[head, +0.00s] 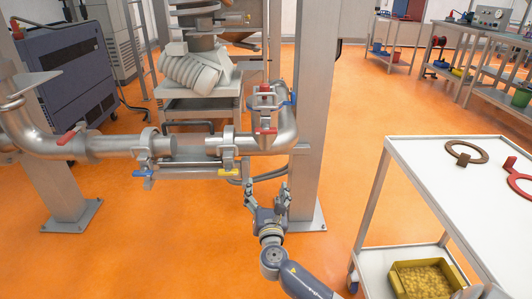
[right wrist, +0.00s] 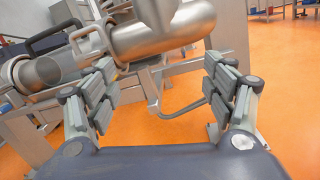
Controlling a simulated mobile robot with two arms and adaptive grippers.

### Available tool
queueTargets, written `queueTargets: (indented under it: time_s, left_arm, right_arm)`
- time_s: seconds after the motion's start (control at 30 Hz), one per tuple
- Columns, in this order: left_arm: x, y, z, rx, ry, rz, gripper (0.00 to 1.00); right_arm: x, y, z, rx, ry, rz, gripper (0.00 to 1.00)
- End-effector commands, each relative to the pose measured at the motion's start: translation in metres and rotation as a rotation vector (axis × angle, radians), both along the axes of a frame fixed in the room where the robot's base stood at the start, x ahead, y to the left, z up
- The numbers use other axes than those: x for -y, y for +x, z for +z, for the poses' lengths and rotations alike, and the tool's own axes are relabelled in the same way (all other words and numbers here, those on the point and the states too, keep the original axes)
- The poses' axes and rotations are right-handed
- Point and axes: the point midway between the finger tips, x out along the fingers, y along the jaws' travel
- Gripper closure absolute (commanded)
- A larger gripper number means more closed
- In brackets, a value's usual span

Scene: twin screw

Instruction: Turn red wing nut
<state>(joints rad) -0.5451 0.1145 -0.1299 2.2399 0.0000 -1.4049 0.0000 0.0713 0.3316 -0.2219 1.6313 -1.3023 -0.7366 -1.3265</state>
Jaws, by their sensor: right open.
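Red wing-nut-like handles show on the steel pipework in the head view. One red handle (head: 68,137) is on the left pipe (head: 110,145); another red handle (head: 266,130) is on the front of the right pipe elbow (head: 285,135). A small red part (head: 265,88) sits higher, near the top of that elbow. I cannot tell which one the task means. My right gripper (head: 267,191) is open and empty below the right pipe, apart from it. In the right wrist view its spread fingers (right wrist: 160,88) frame a steel bracket and pipe; no red part shows there. My left gripper is out of view.
A blue handle (head: 142,173) and a yellow handle (head: 228,172) hang under the pipes; another blue handle (head: 291,98) is at upper right. A steel post (head: 312,150) stands just right of my gripper. A white cart (head: 425,165) stands at right. Orange floor is clear between.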

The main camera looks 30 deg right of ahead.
Motion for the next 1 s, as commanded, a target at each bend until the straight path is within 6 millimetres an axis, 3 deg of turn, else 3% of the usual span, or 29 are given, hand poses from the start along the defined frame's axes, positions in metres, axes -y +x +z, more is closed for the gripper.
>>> queueTargets:
  time_s: [0.13,0.3,0.47,0.7,1.0]
  left_arm:
    - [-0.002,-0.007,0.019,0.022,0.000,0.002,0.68]
    - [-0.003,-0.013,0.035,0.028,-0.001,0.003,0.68]
    - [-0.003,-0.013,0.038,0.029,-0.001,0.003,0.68]
    - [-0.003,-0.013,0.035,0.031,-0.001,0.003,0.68]
    - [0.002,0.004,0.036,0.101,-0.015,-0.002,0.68]
  right_arm:
    - [-0.002,-0.004,0.060,0.100,-0.223,-0.050,0.23]
    - [-0.004,-0.010,0.095,0.146,-0.335,-0.091,0.23]
    - [0.003,0.000,0.107,0.153,-0.352,-0.100,0.23]
    - [0.025,0.036,0.124,0.151,-0.349,-0.099,0.23]
    - [0.044,0.068,0.138,0.150,-0.347,-0.098,0.23]
